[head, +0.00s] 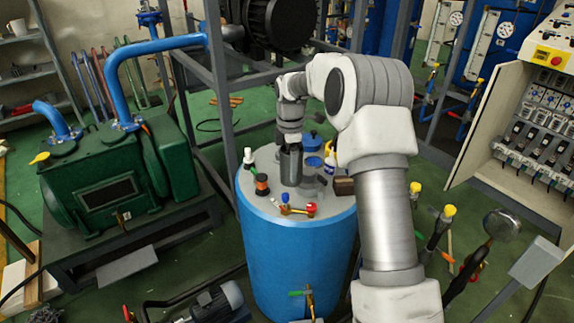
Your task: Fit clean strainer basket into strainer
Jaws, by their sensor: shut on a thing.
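My arm reaches in from the right, and my gripper (290,147) points down over the grey top of the blue drum (292,240). It is shut on a dark grey cylinder (291,167), which looks like the strainer basket and is upright. The fingertips are small and partly merge with the cylinder. I cannot tell whether its lower end touches the drum top. A grey fitting (311,186) just right of it may be the strainer, but its opening cannot be made out.
Crowded on the drum top are a blue lidded item (312,143), a white bottle (248,158), an orange-and-black spool (262,184), a yellow-and-white bottle (330,157), a brown block (344,186) and a red-handled valve (311,208). A green pump (120,185) stands left. Grey frame posts rise behind.

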